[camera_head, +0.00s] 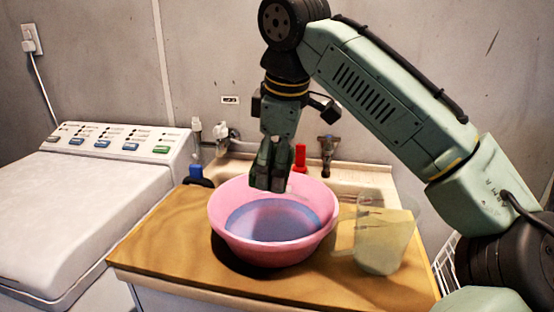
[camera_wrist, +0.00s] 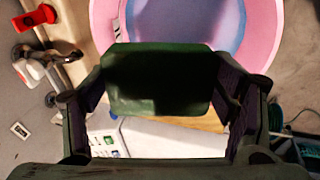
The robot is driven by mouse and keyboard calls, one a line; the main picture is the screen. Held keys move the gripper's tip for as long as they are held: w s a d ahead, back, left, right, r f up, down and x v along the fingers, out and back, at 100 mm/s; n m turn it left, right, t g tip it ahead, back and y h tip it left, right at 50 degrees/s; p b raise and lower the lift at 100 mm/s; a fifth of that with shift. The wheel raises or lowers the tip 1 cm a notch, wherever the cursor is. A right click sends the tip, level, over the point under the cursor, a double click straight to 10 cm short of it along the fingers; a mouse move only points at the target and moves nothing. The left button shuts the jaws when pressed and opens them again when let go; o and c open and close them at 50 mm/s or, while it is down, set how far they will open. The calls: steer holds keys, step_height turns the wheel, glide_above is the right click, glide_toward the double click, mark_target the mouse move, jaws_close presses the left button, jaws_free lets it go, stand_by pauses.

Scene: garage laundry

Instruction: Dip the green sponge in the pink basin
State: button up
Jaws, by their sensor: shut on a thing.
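My gripper (camera_head: 272,168) points down over the back part of the pink basin (camera_head: 222,213) and is shut on the green sponge. In the wrist view the dark green sponge (camera_wrist: 158,82) sits between the two fingers. In the head view the sponge is hard to tell from the dark fingers. The fingertips look above the bluish water (camera_head: 275,220) inside the basin; contact cannot be made out. The basin also shows at the top of the wrist view (camera_wrist: 262,35).
The basin stands on a wooden board (camera_head: 175,240). A clear pitcher (camera_head: 385,240) stands close to its right. Behind are the sink (camera_head: 345,175), taps (camera_head: 222,140), a red item (camera_head: 299,157) and a blue item (camera_head: 196,172). A white washer (camera_head: 80,200) is at left.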

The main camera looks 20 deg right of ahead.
step_height(320, 180, down, 3)
steer(key=shift+f+b, duration=0.1)
steer(key=shift+b, duration=1.15)
steer(key=shift+f+b, duration=2)
steer(key=shift+f, duration=1.95)
steer(key=shift+r, duration=0.15)
step_height(320, 180, up, 12)
steer(key=p, duration=1.3)
